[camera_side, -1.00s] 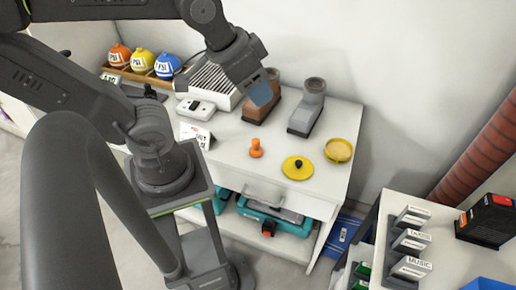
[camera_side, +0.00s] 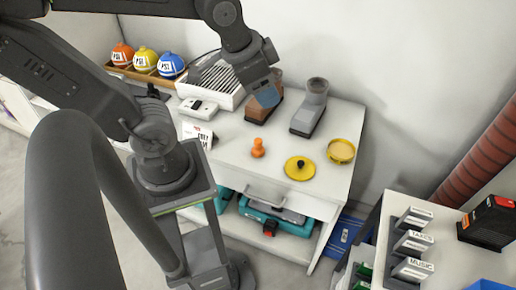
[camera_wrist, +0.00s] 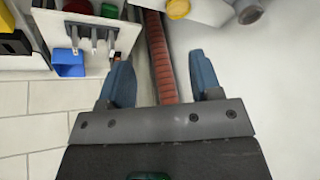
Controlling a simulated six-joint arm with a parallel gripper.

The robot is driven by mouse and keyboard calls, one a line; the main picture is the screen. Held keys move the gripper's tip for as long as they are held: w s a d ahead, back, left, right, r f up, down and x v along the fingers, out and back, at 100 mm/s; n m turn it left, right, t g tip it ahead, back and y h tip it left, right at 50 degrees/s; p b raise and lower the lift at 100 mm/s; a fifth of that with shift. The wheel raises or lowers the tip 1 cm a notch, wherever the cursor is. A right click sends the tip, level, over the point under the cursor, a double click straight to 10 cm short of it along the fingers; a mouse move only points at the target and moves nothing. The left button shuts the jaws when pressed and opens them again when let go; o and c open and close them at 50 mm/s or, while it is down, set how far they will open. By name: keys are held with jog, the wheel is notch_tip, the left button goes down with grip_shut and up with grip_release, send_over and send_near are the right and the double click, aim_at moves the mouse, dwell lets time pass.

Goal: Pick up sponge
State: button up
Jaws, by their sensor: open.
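I cannot make out a sponge for certain in either view. A round yellow dish (camera_side: 341,151) with a tan filling stands at the right end of the white table; I cannot tell if the filling is a sponge. My gripper (camera_side: 268,96) hangs over the back of the table, in front of a brown and grey block (camera_side: 258,112) in the picture. In the wrist view my gripper (camera_wrist: 162,80) has its blue fingers spread wide with nothing between them. Part of a yellow round thing (camera_wrist: 178,8) shows at that view's top edge.
On the white table (camera_side: 228,160) are an orange knob (camera_side: 258,147), a yellow lid (camera_side: 300,169), a grey block (camera_side: 310,108) and a white slatted box (camera_side: 215,82). A labelled rack (camera_side: 412,245) and red pipe (camera_side: 483,155) are right.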

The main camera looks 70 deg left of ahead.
jog(key=w+a+f+m+g+y, duration=0.1)
jog(key=w+a+f+m+g, duration=0.3)
jog(key=a+f+m, duration=0.45)
jog(key=m+g, duration=0.1)
jog(key=m, duration=0.7)
send_near(258, 141)
jog(key=f, duration=0.4)
jog(key=a+f, duration=0.1)
jog(key=f, duration=0.1)
jog(key=shift+w, duration=0.35)
jog(key=shift+s+a+f, duration=0.1)
jog(key=shift+a+f, duration=0.05)
jog(key=shift+f, duration=1.25)
jog(key=shift+s+a+f, duration=0.1)
jog(key=shift+a+f, duration=0.1)
jog(key=shift+f, duration=1.15)
jog(key=c, duration=1)
